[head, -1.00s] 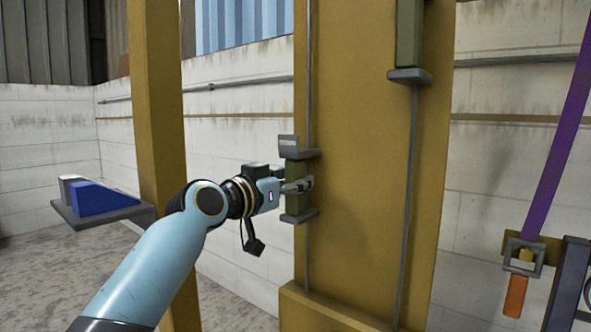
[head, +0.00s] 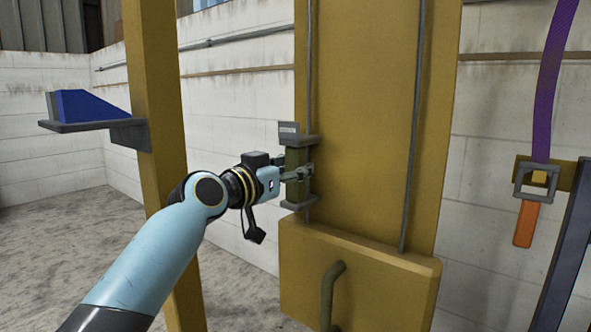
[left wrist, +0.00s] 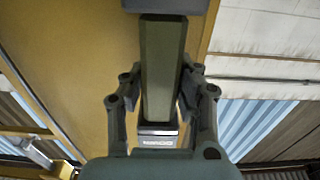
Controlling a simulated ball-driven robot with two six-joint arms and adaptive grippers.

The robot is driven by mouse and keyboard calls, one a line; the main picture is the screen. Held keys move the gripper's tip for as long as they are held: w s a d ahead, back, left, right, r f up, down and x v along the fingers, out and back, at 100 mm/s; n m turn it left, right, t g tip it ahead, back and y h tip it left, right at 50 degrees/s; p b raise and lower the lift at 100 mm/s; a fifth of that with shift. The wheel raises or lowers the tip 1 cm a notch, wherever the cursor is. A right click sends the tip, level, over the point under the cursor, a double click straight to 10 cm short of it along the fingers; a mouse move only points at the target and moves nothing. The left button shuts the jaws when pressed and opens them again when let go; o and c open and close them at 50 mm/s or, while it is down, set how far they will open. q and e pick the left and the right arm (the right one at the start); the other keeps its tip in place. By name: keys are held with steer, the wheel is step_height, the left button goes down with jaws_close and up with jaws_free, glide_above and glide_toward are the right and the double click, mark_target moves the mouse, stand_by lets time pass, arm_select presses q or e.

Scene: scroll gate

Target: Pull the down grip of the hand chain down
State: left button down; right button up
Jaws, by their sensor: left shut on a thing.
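The hand chain's left run carries a dark green grip (head: 295,187) between two grey flanges, in front of the yellow column. A small grey label plate (head: 289,132) sits above it; its writing is too small to read. My left gripper (head: 303,172) is shut around the grip from the left. In the left wrist view the green grip (left wrist: 163,65) stands between the two fingers of my left gripper (left wrist: 161,82). The right chain run (head: 412,150) shows as a thin grey line, with no grip on it in view. My right gripper is out of view.
A yellow box (head: 385,285) with a curved handle (head: 328,295) juts out just below the grip. A yellow post (head: 158,120) with a shelf (head: 95,126) bearing a blue wedge (head: 90,105) stands left. A purple strap (head: 550,95) with an orange end hangs right.

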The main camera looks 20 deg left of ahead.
arm_select(q)
steer(key=shift+f, duration=0.45)
steer(key=c, duration=1.3)
jaws_free()
steer(key=o, duration=0.3)
steer(key=shift+r, duration=0.2)
steer(key=shift+o, duration=0.2)
steer(key=shift+s, duration=0.15)
steer(key=v, duration=1.1)
steer(key=shift+s+a, duration=0.15)
steer(key=shift+s, duration=0.25)
